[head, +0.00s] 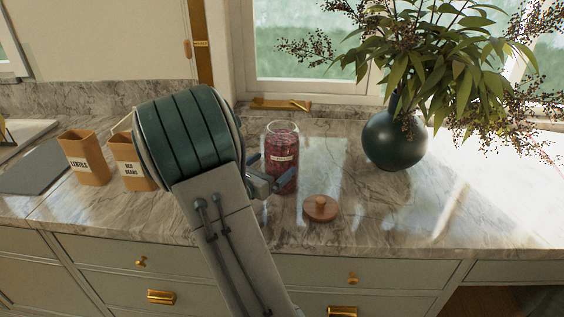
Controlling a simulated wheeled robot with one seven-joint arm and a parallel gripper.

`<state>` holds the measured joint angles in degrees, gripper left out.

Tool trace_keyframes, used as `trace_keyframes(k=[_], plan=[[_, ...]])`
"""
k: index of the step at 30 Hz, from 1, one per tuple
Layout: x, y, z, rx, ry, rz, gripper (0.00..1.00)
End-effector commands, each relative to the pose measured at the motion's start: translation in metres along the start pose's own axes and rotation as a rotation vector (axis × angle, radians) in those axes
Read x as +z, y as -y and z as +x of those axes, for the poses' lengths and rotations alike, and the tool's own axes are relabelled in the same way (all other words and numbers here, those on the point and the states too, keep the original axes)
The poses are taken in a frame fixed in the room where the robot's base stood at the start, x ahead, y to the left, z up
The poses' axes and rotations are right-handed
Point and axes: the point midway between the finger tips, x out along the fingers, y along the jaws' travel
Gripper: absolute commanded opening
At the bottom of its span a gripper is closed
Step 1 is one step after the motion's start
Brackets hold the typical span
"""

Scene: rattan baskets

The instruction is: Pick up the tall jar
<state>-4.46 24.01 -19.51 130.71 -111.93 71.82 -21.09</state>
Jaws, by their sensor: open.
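The tall jar (284,146) is clear glass with dark red contents and a small pale label. It stands upright and uncovered on the marble counter, near the middle of the head view. My gripper (264,175) is open, with blue-grey fingers at the jar's lower left side. One finger overlaps the jar's lower part in the picture. I cannot tell whether the fingers touch the glass. My arm covers the counter just left of the jar and hides part of the gripper.
A round wooden lid (320,208) with a knob lies in front of the jar. A dark round vase (394,140) with leafy branches stands to the right. Orange bags labelled lentils (84,158) and red beans (130,160) stand left, the latter partly behind my arm. The right counter (470,205) is clear.

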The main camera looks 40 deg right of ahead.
Motion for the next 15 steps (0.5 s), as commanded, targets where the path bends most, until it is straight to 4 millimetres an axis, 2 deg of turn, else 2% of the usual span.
trace_keyframes(k=[9, 15], plan=[[-0.005, 0.004, 0.043, -0.004, 0.001, 0.0, 1.0], [-0.007, 0.003, 0.051, -0.001, -0.001, 0.0, 1.0]])
